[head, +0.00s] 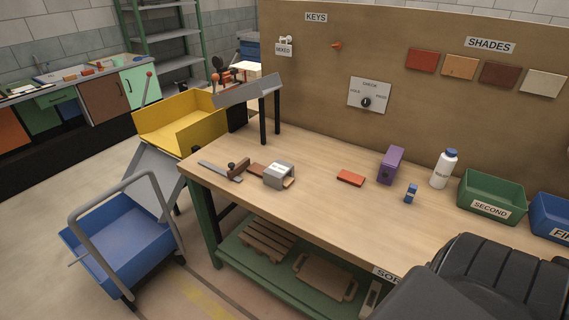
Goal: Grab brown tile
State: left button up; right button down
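The brown tile (500,74) hangs on the tan board on the back wall in the head view, under the SHADES label (490,46). It is third from the left in a row, between an orange tile (460,67) and a cream tile (543,83). A red tile (422,60) hangs at the left end. The brown tile is fully visible and nothing touches it. Dark links of my own arm fill the lower right corner, well below the tile; no fingertips show there. My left gripper is not in view.
The workbench (330,215) stands below the board. On it are a purple box (391,165), a white bottle (443,170), a small blue object (411,193), a red block (350,178) and a green SECOND bin (492,197). A blue bin (550,214) stands at right.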

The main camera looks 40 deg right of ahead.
aim_at(255, 169)
jog(key=z, duration=0.85)
jog(key=i, duration=0.7)
jog(key=z, duration=0.8)
